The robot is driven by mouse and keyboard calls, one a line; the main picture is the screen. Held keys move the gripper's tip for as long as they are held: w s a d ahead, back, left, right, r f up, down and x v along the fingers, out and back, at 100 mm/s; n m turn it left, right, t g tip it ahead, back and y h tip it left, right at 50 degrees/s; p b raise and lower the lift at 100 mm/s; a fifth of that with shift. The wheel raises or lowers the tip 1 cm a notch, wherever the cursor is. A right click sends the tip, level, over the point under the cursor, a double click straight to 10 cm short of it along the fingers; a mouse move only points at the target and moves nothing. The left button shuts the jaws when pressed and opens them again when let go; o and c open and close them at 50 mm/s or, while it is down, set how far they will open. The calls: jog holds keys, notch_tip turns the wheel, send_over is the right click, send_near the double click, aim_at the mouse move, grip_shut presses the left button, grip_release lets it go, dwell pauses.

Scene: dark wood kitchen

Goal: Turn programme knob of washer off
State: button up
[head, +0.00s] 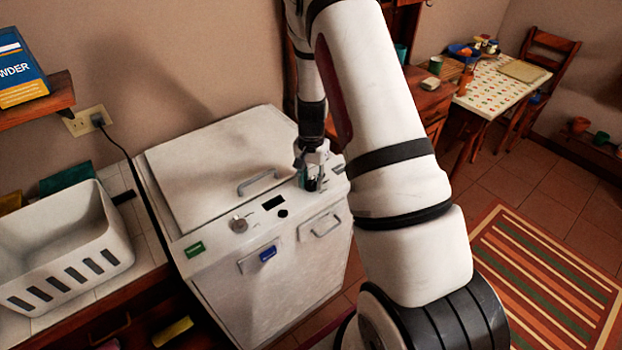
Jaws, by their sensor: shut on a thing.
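The white washer (220,165) stands against the wall at the centre left. Its sloped control panel runs along the front of the top. A round knob (238,224) sits on the left part of the panel, with a dark display (272,202) and a small black button (282,213) to its right. My gripper (312,184) reaches down to the right end of the panel. It is shut on a knob there, which the fingers mostly hide. I cannot read the knob's setting.
A white slotted basket (70,250) stands on the tiled counter left of the washer. A shelf with a powder box (20,70) is above it. A black cord runs from the wall socket (88,120). A handle (257,182) stands up from the lid.

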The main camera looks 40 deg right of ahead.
aim_at(311, 180)
jog(key=n, duration=0.6)
jog(key=shift+n, duration=0.3)
jog(key=n, duration=0.5)
jog(key=shift+w+n+p, duration=0.1)
jog(key=shift+n+p, duration=0.2)
jog(key=o, duration=1.2)
jog(key=shift+c, duration=0.2)
notch_tip(311, 180, up, 12)
